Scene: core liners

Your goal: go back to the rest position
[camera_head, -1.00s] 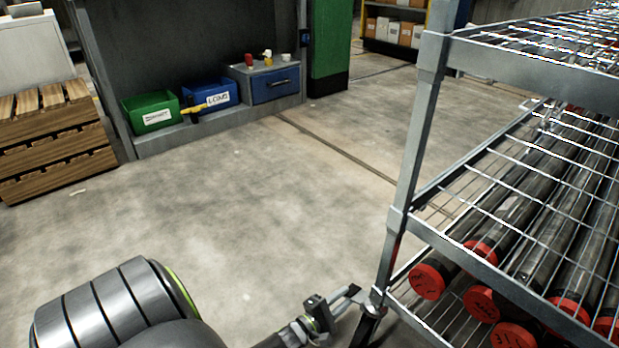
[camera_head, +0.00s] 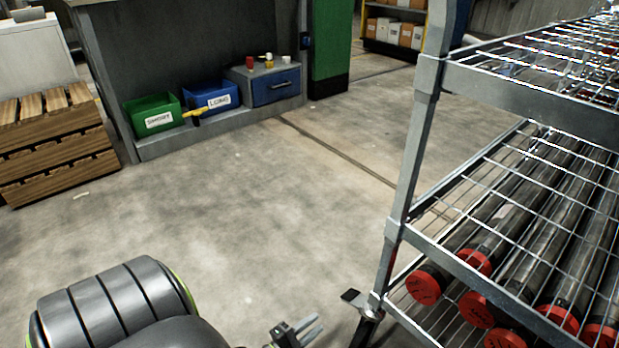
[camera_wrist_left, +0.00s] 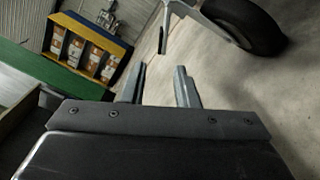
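My left gripper (camera_head: 308,330) is low in the head view, just left of the rack's near post and apart from it. In the left wrist view its two fingers (camera_wrist_left: 160,88) stand apart with nothing between them, so it is open and empty. My right gripper is not in view. The core liners are dark tubes with red end caps (camera_head: 424,286), lying side by side on the lower shelf of the wire rack (camera_head: 403,180) at the right.
A wooden crate (camera_head: 55,150) stands at the left. A green bin (camera_head: 150,116), a blue bin (camera_head: 211,97) and a blue drawer box (camera_head: 265,85) sit on a ledge at the back. The concrete floor (camera_head: 230,210) between is clear. A rack wheel (camera_wrist_left: 248,22) shows in the left wrist view.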

